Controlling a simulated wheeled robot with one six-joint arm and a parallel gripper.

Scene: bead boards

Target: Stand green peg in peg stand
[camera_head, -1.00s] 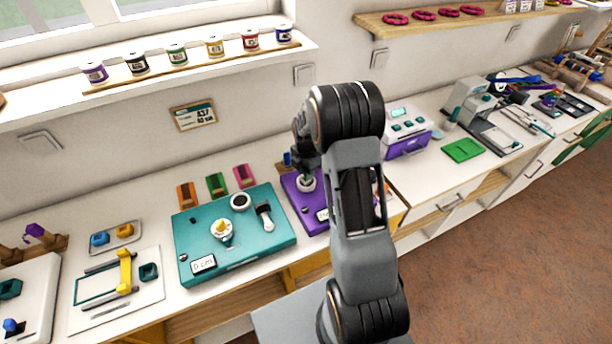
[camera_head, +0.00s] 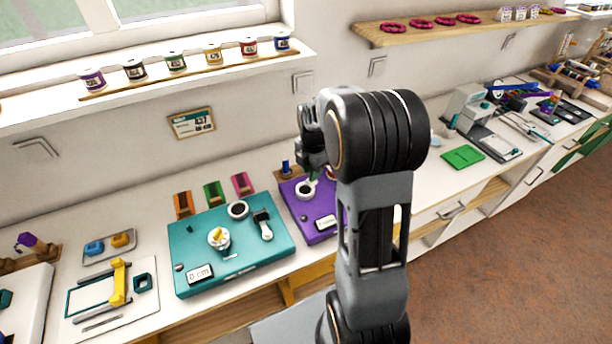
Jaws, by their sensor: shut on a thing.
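My gripper (camera_head: 313,168) is over the back of the purple board (camera_head: 320,222), left of my large dark wrist joint. It is shut on the green peg (camera_head: 312,182), and only a small green part shows below the fingers. The peg's lower end is close to a white ring with a dark opening (camera_head: 304,191) on the purple board; I cannot tell whether they touch. A brown wooden stand (camera_head: 291,178) with a blue peg (camera_head: 285,166) stands behind the purple board, just left of my gripper. My arm hides the stand's right part.
A teal board (camera_head: 205,255) with a white knob, a dark ring and a handle lies to the left. Orange, green and pink holders (camera_head: 213,193) stand behind it. A shelf with several jars (camera_head: 176,62) runs along the wall above. A green mat (camera_head: 463,157) lies right of my arm.

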